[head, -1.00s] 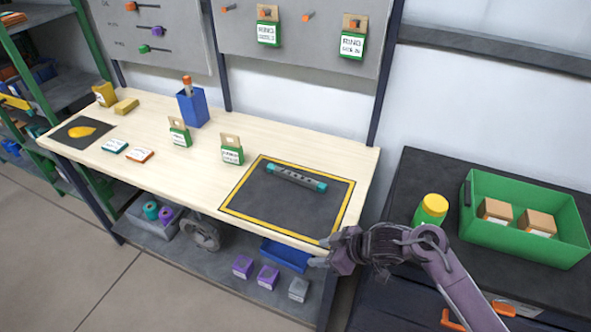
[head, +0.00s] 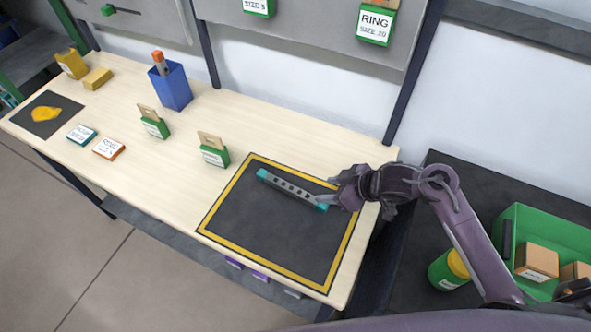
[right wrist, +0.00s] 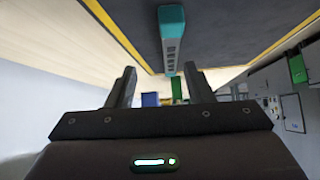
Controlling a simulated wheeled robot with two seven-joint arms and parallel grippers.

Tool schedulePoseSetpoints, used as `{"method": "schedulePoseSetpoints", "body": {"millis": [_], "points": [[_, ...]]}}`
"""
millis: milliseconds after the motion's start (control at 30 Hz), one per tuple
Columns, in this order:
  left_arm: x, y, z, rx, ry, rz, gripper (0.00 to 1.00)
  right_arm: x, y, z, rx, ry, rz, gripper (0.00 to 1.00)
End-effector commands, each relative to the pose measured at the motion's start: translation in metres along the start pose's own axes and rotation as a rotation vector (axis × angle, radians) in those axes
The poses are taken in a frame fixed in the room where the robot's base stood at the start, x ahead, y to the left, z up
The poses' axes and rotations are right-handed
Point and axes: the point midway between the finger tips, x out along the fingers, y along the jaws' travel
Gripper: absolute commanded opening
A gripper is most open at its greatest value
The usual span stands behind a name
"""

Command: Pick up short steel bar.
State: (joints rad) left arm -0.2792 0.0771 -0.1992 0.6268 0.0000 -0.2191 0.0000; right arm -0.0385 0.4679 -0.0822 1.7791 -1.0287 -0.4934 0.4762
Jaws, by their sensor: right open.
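The short steel bar (head: 293,190) is grey with dark slots or marks along it and teal ends. It lies on the dark yellow-bordered mat (head: 270,235) on the wooden table. My right gripper (head: 335,195) is at the bar's right end in the head view, over the mat's right part. In the right wrist view the bar (right wrist: 171,40) runs lengthwise beyond the open fingers (right wrist: 157,88), with nothing seen gripped between them. Whether a finger touches the bar cannot be told. My left gripper is not in view.
Green tagged boxes (head: 214,152) stand left of the mat. A blue holder (head: 170,88) stands at the back. To the right, a dark cabinet carries a green bin (head: 548,235) with cardboard boxes and a green jar with a yellow lid (head: 449,270).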

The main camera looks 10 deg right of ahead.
Motion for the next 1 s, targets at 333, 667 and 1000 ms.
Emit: {"method": "schedulePoseSetpoints", "body": {"millis": [333, 667, 1000], "points": [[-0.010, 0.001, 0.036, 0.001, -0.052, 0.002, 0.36, 0.036, -0.006, -0.002, 0.004, 0.000, -0.004, 0.47], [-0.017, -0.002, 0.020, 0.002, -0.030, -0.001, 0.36, 0.076, -0.009, 0.000, 0.000, -0.001, -0.001, 0.47], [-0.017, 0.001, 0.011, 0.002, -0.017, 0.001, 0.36, 0.077, -0.009, 0.001, -0.001, -0.001, -0.001, 0.33]]}}
